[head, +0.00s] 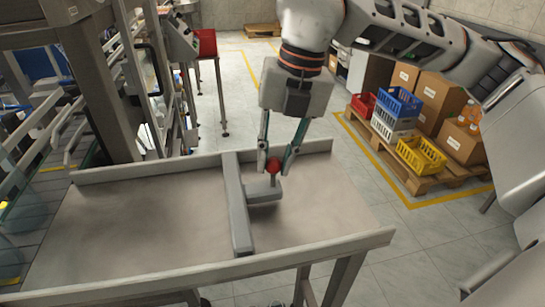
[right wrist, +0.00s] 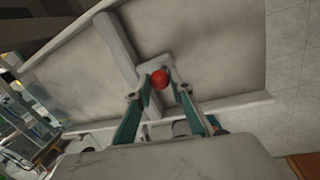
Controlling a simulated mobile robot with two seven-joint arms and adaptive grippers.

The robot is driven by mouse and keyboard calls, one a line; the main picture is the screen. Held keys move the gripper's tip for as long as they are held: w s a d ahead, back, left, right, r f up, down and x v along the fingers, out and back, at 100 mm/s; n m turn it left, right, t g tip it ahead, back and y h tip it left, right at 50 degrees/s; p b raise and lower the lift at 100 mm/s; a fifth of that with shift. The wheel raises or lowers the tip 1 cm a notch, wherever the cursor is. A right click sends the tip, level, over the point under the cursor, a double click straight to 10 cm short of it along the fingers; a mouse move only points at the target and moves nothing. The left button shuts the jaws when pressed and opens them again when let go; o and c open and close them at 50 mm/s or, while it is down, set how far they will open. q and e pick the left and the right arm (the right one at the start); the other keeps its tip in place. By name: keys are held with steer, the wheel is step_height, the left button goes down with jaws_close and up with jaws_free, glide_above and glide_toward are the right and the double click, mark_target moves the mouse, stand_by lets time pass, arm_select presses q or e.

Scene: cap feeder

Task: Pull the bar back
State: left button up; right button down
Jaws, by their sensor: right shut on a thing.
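The grey bar (head: 236,205) lies across the grey feeder tray (head: 120,222), from its back edge toward its front rail. A short arm (head: 265,192) sticks out from the bar's right side and carries a red knob (head: 273,165) on a post. My right gripper (head: 274,170) comes down from above and is shut on the red knob. In the right wrist view, the red knob (right wrist: 159,79) sits between the fingertips (right wrist: 160,82), and the bar (right wrist: 118,50) runs beside it. My left gripper is not in view.
The tray surface is bare on both sides of the bar, with raised rails (head: 215,275) around it. A machine frame (head: 100,80) stands at the left. At the back right, a pallet (head: 425,180) holds boxes and a yellow crate (head: 421,155).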

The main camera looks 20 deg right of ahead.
steer(key=shift+w+d+r, duration=0.1)
steer(key=shift+d+r, duration=0.05)
steer(key=c, duration=1.8)
jaws_free()
steer(key=shift+d, duration=0.25)
steer(key=shift+a, duration=0.15)
steer(key=r, duration=0.4)
steer(key=d+r, duration=0.1)
steer(key=r, duration=0.2)
steer(key=s+d+r, duration=0.1)
steer(key=r, duration=0.3)
steer(key=shift+s+d+r, duration=0.1)
steer(key=shift+r, duration=0.2)
